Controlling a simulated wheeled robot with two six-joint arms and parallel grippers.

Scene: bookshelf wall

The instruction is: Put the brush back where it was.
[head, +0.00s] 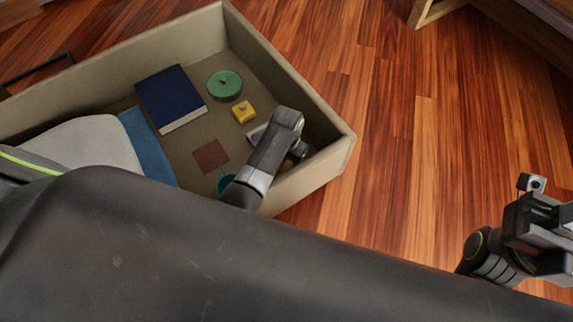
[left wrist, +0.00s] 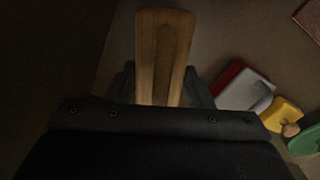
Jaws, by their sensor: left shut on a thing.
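The brush shows in the left wrist view as a flat, light wooden piece (left wrist: 163,58) between my left fingers; its bristles are not visible. My left gripper (left wrist: 160,88) is shut on this piece. In the head view my left gripper (head: 298,151) is down inside the right end of a beige open box (head: 285,84), and my own arm hides the brush. I cannot tell whether the brush touches the box floor. My right gripper (head: 543,225) is outside the box at the right edge, its fingers unclear.
In the box lie a dark blue book (head: 171,97), a green round thing (head: 224,85), a yellow knobbed block (head: 243,112), a brown square (head: 211,156) and white and blue cloths (head: 90,142). A red and white thing (left wrist: 243,88) is close right of the brush. Wooden floor (head: 400,130) is clear.

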